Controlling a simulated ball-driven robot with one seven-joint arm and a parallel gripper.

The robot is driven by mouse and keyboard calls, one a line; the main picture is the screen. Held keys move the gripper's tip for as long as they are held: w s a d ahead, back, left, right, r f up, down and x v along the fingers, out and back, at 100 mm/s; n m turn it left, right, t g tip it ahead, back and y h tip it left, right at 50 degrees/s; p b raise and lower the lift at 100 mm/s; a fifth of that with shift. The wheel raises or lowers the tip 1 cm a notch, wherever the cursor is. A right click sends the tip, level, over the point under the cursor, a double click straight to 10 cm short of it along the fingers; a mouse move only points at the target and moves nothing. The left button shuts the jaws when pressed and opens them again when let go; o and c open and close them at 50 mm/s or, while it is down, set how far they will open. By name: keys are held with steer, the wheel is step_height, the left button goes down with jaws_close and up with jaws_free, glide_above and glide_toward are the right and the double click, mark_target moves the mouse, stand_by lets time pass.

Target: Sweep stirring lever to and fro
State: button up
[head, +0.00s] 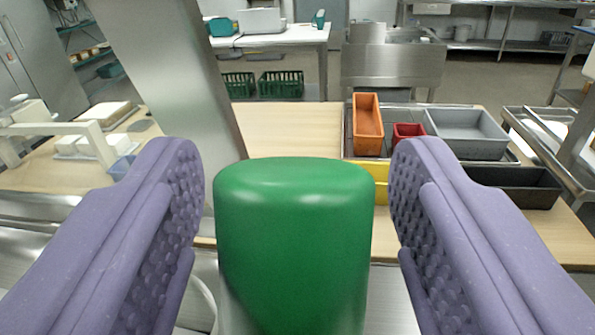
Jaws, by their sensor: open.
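A green rounded knob (295,250) stands upright in the lower middle of the head view, large and close. It looks like the grip of the stirring lever; the rest of the lever is hidden below it. My gripper (298,195) is open, with one purple padded finger on each side of the green knob.
A slanted metal column (170,70) rises just behind the left finger. Behind is a wooden table (290,130) with an orange bin (367,124), a red bin (408,134), a grey bin (468,133) and a black tray (520,188). A white press-like device (90,140) stands at left.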

jaws_close()
steer(key=shift+s+a, duration=0.1)
steer(key=shift+s, duration=0.05)
steer(key=s+a+n+t+b, duration=0.2)
steer(key=s+a+t+b, duration=0.1)
steer(key=s+t+b, duration=0.5)
steer(key=s+b, duration=0.3)
steer(key=b, duration=0.3)
steer(key=shift+s+r+t, duration=0.3)
steer(key=shift+s, duration=0.1)
jaws_free()
